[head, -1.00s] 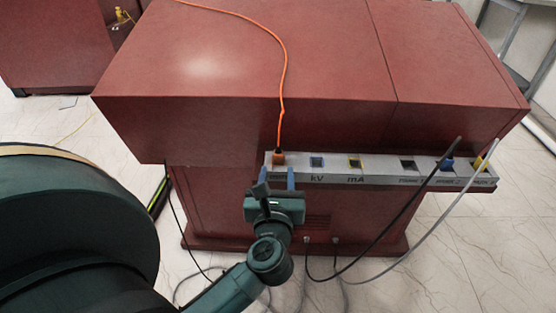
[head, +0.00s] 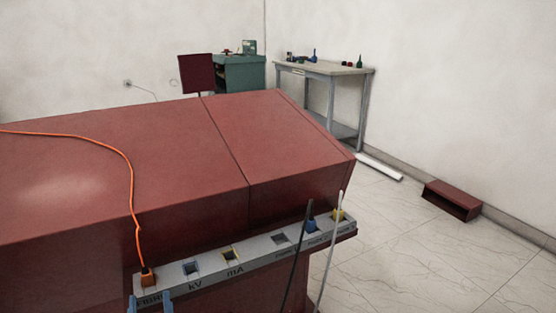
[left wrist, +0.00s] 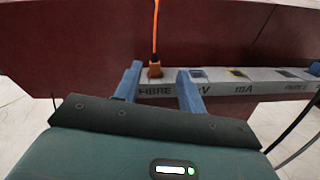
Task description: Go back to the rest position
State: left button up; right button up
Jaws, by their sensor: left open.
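My left gripper (head: 150,304) shows only by its blue fingertips at the bottom edge of the head view. The grey socket panel (head: 208,278) runs along the front of the red cabinet (head: 190,150). My right gripper is not in view.
A black cable (head: 297,260) and a white cable (head: 329,250) stand up in front of the panel's right end. A grey table (head: 325,69) and a green cabinet (head: 238,73) stand at the back.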

pick_arm(q)
jog(key=s+d+r+m+t+h, duration=0.15)
jog(key=d+m+h, duration=0.35)
jog(key=m, duration=0.7)
jog(key=s+d+r+m+t+h, duration=0.15)
jog(key=d+m+t+h, duration=0.35)
jog(key=m, duration=0.7)
jog(key=s+f+m+g+h+p, duration=0.1)
jog(key=s+f+m+g+h, duration=0.25)
jog(key=m, duration=0.55)
jog(key=s+f+m+g+p, duration=0.1)
jog(key=s+f+m+g, duration=0.2)
jog(key=f+m+g, duration=0.45)
notch_tip(320, 180, up, 7)
jog(key=m+g+y+p, duration=0.1)
jog(key=p, duration=1.6)
jog(key=shift+w+d+r+m+p, duration=0.2)
jog(key=shift+d+m+p, duration=0.05)
jog(key=shift+m+p, duration=0.1)
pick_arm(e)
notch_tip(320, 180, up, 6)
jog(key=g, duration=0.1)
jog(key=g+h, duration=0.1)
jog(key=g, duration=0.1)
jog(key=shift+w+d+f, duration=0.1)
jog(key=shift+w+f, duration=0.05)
